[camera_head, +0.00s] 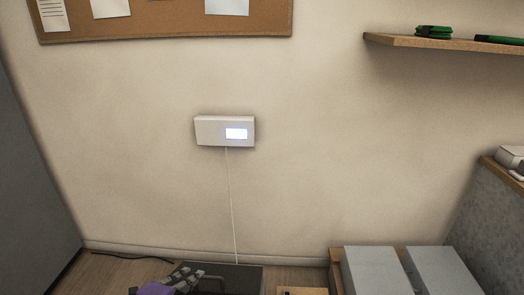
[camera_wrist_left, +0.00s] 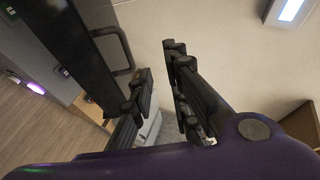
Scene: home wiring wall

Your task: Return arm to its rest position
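My left gripper (camera_head: 190,274) shows low in the head view, at the bottom edge left of the middle, with a bit of its purple housing. In the left wrist view its two black fingers (camera_wrist_left: 158,62) stand apart with nothing between them, so it is open and empty. The rest of the left arm is out of the head view. My right gripper is in neither view.
A white wall box (camera_head: 210,131) has a lit display and a thin white cable hanging down. A dark box (camera_head: 240,276) is at floor level beside the left gripper. Grey boxes (camera_head: 374,272) stand at lower right. A wooden shelf (camera_head: 400,41) and corkboard (camera_head: 170,24) are higher up.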

